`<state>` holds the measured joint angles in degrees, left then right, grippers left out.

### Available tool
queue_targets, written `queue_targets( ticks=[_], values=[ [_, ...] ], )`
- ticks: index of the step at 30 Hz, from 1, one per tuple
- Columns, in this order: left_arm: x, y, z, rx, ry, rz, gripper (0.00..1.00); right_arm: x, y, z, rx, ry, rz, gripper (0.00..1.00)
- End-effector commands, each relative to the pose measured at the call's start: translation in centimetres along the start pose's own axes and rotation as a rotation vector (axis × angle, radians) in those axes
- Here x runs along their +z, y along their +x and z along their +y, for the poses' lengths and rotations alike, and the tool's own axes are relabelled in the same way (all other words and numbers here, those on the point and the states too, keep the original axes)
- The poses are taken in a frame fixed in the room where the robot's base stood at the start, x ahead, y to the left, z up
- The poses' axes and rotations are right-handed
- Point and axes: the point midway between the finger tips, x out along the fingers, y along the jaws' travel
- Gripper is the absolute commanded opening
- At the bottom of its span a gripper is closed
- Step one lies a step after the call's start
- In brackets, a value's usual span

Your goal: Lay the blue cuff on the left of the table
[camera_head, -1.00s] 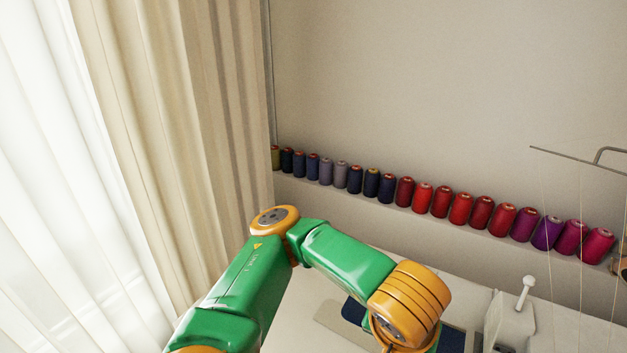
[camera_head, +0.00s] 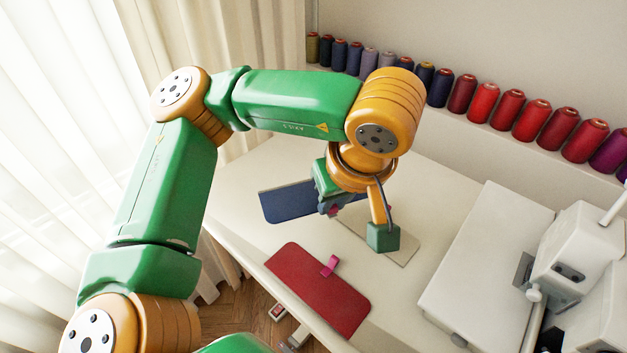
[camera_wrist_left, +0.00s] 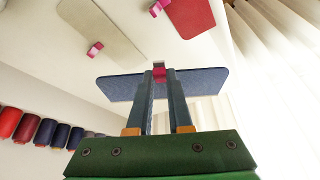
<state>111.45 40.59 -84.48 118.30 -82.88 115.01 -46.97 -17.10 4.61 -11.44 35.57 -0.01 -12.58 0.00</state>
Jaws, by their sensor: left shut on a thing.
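The blue cuff (camera_head: 283,204) is a dark blue flat panel with rounded corners, left of the beige cuff in the head view. My left gripper (camera_head: 332,209) is shut on its pink tab. The wrist view shows the fingertips (camera_wrist_left: 160,76) closed on this tab at the middle of the blue cuff (camera_wrist_left: 205,82). The cuff looks held above the table, though the height is hard to judge. My wrist hides part of it in the head view. My right gripper is not in view.
A red cuff (camera_head: 318,291) with a pink tab lies at the table's front edge. A beige cuff (camera_head: 402,249) lies behind my wrist. A sewing machine (camera_head: 585,260) stands right. Thread spools (camera_head: 483,102) line the back. The white table (camera_head: 255,165) is bare at its far left.

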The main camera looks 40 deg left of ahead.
Motion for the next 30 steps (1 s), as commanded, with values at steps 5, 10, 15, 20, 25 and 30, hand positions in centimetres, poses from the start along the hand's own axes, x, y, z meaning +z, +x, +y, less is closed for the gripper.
queue_targets(
  ticks=[5, 10, 15, 20, 25, 30],
  values=[
    [-1.5, 1.7, 0.5, -0.042, -0.097, -0.006, 0.0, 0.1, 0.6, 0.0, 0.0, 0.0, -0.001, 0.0],
    [-5.4, 5.9, 2.3, -0.047, -0.098, -0.005, 0.0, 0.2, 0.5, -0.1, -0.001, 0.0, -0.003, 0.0],
    [-7.7, 10.8, 3.8, -0.045, -0.092, -0.002, 0.0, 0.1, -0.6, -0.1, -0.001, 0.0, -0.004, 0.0],
    [-8.4, 13.6, 4.6, -0.041, -0.09, -0.001, 0.0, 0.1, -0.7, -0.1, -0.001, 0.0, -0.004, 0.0],
    [-7.9, 16.4, 4.7, -0.041, -0.086, -0.001, 0.0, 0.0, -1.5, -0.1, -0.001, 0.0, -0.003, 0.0],
    [-7.5, 17.4, 4.8, -0.037, -0.087, 0.0, 0.0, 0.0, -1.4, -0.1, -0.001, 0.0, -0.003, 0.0]
  ],
)
